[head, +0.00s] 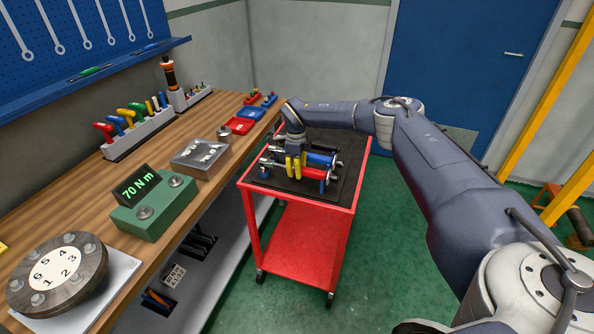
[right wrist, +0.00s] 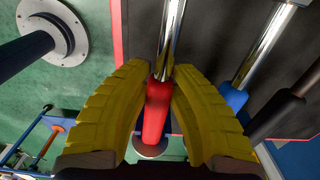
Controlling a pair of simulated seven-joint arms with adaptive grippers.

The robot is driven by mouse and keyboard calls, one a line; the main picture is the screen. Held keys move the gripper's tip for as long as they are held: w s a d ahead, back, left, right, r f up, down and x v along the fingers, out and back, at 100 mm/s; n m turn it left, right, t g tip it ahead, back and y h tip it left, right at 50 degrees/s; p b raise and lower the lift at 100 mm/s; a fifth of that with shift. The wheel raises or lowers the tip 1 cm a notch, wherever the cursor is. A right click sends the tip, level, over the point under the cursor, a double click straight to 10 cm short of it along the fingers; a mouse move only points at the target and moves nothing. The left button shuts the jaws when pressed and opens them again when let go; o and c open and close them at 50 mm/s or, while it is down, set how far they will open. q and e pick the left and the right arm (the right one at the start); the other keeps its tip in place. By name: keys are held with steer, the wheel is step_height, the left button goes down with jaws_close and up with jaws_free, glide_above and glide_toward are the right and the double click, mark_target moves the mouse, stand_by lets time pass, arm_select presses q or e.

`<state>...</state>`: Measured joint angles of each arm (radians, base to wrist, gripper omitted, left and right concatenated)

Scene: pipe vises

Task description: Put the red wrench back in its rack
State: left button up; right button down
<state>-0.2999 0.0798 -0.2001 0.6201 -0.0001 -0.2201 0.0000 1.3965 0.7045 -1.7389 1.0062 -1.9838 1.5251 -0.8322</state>
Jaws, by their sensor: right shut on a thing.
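The red wrench (head: 314,174) has a red handle and a bright metal shaft, and lies level above the black mat on the red cart. My right gripper (head: 293,168) is shut on it from above. In the right wrist view the yellow fingers (right wrist: 160,70) stand on both sides of the red handle (right wrist: 157,112). The rack shows as a blue support (head: 323,186) at the cart's near right; most of it is hidden. I cannot tell whether the red wrench rests in it. A blue-handled wrench (head: 321,158) and a black-handled one (head: 324,149) lie just behind. My left gripper is not in view.
The red cart (head: 296,206) stands beside the wooden bench (head: 130,180). The bench bears a green box reading 70 N m (head: 155,208), a round numbered dial (head: 58,277) and a holder of coloured-handled tools (head: 140,138).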

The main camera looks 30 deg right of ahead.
steer(key=shift+f, duration=0.1)
stand_by(0.4)
steer(key=c, duration=1.2)
jaws_free()
steer(key=shift+o, duration=0.2)
step_height(320, 180, up, 12)
steer(key=shift+w+a, duration=0.1)
